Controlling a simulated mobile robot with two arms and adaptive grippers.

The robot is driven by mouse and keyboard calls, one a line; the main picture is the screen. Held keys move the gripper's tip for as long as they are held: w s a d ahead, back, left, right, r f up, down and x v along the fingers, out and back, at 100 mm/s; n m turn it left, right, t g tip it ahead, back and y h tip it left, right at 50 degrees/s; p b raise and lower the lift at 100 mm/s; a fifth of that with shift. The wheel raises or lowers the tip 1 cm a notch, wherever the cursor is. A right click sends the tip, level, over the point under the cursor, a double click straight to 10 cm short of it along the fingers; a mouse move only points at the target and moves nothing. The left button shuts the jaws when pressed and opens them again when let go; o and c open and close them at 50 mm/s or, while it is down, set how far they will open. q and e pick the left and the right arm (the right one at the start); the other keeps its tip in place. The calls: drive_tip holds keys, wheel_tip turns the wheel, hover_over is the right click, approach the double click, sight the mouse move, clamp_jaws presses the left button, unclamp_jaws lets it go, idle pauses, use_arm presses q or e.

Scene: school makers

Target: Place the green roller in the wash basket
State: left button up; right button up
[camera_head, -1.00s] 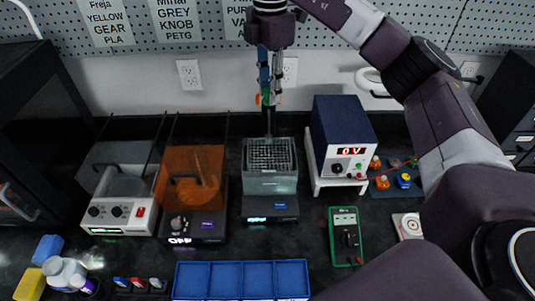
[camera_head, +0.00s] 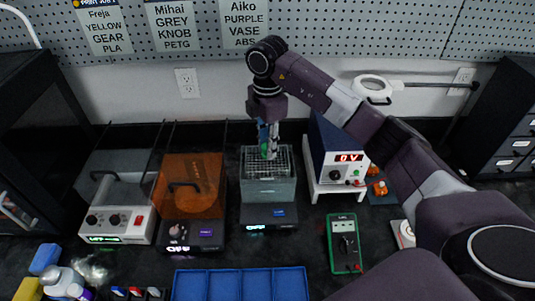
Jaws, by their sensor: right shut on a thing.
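My right gripper (camera_head: 268,138) points down over the wash basket and is shut on the green roller (camera_head: 268,151). Only a small green part of the roller shows between the fingers. The wash basket (camera_head: 281,162) is a wire mesh basket set in the top of a clear-walled washing station (camera_head: 268,190) with a dark base. The roller is at or just above the basket's opening; I cannot tell whether it touches the mesh. My left gripper is not in view.
An orange-lidded machine (camera_head: 190,185) and a white-fronted machine (camera_head: 117,222) stand left of the station. A power supply (camera_head: 340,160) on a white stand is close on the right. A green multimeter (camera_head: 344,243) and blue tray (camera_head: 240,284) lie in front.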

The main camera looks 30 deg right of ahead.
wheel_tip(320, 180, down, 4)
drive_tip(key=shift+s+r+p, duration=0.1)
drive_tip(key=shift+r+p, duration=0.1)
drive_tip(key=shift+p, duration=0.25)
drive_tip(key=shift+f, duration=0.2)
drive_tip(key=shift+f, duration=0.1)
drive_tip(key=o, duration=0.9)
drive_tip(key=shift+c, duration=0.2)
wheel_tip(320, 180, up, 11)
drive_tip(key=shift+r+b, duration=0.1)
drive_tip(key=shift+b, duration=1.1)
drive_tip(key=shift+r, duration=0.55)
